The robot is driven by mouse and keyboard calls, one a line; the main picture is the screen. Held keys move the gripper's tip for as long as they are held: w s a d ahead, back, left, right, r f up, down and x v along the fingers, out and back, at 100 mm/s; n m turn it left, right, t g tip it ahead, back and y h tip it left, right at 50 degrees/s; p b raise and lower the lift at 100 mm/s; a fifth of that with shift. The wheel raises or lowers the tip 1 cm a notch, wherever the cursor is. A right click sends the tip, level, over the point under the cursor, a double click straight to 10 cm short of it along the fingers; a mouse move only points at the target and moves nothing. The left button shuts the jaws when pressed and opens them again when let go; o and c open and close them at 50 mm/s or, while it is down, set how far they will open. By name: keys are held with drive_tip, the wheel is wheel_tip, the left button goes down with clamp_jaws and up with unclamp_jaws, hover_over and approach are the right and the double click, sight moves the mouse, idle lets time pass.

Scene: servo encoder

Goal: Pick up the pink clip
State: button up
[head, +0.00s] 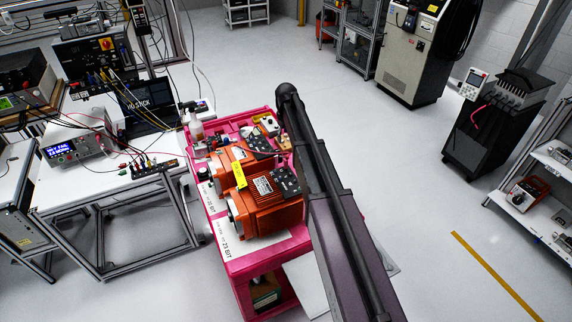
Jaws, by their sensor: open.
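I cannot make out a pink clip for certain in the head view. A pink cart (262,262) stands in the middle, with two orange motors on it, the front one (266,204) larger in view. Small parts and a thin red lead (232,149) lie among the motors at the cart's far end. My arm (335,205) rises from the bottom edge across the cart's right side to an elbow above its far end. My gripper does not show; the arm hides part of the cart.
A bench (75,190) with instruments, cables and a laptop (148,100) stands left of the cart. A grey machine (408,60) and a black cabinet (495,125) with a reddish lead stand at the right. Grey floor (425,190) is open between.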

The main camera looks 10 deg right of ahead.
sight(286, 159)
drive_tip(key=shift+f+b, duration=3.9)
drive_tip(key=shift+f, duration=0.2)
drive_tip(key=shift+f, duration=0.1)
wheel_tip(286, 159, down, 5)
drive_tip(key=b, duration=0.5)
drive_tip(key=shift+s+a, duration=0.1)
clamp_jaws()
